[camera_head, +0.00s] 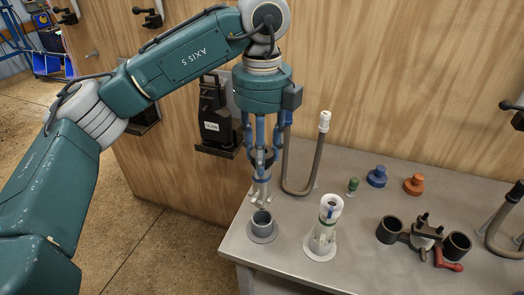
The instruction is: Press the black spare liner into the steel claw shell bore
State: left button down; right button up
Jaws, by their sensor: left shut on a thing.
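My left gripper (262,157) points straight down over the bench and is shut on a small piece. This piece has a dark collar between the fingers and pale grey prongs below. It is too small to tell whether it is the black liner. Just below it, a grey open-topped cup (262,226) stands upright on a round flange. The prongs are close above its rim, and I cannot tell if they touch. I cannot tell surely whether this cup is the steel claw shell. A pair of black cups (390,230) sits by a clamp to the right. My right gripper is not in view.
A white cylinder (327,222) stands on a round base right of the cup. A bent hose (302,190) rises behind it. Green (353,184), blue (377,176) and orange (414,184) knobs lie farther back. A red handle (448,262) is beside the clamp. A wooden wall (400,90) backs the bench.

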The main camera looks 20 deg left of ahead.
aim_at(262, 183)
pick_arm(q)
jog(key=shift+f+b, duration=3.35)
jog(key=shift+f, duration=1.2)
jog(key=c, duration=1.2)
grip_release()
jog(key=shift+s, duration=0.1)
jog(key=shift+o, duration=0.6)
jog(key=shift+f, duration=0.1)
